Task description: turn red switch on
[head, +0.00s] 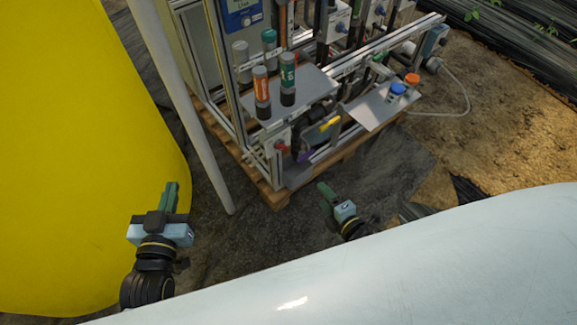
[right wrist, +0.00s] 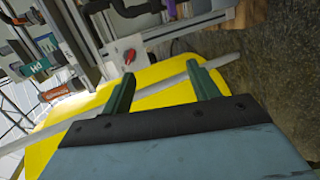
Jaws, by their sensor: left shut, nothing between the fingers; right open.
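The red switch (head: 281,147) is a small red knob on a light plate at the lower front corner of the skid frame. It also shows in the right wrist view (right wrist: 129,57), above and left of the gap between the fingers. Its exact turn position is too small to tell. My right gripper (head: 324,190) is open and empty, below and to the right of the switch in the head view, apart from it. Its two green fingers show in the right wrist view (right wrist: 160,73). My left gripper (head: 170,190) is shut and empty, far left of the switch, beside the yellow tank.
A yellow tank (head: 80,130) fills the left side. A grey pole (head: 185,105) slants between it and the skid. A shelf (head: 310,90) with several capped tubes sits above the switch. A wooden pallet (head: 272,196) carries the skid. Dark ground sheet (head: 235,235) lies clear between my grippers.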

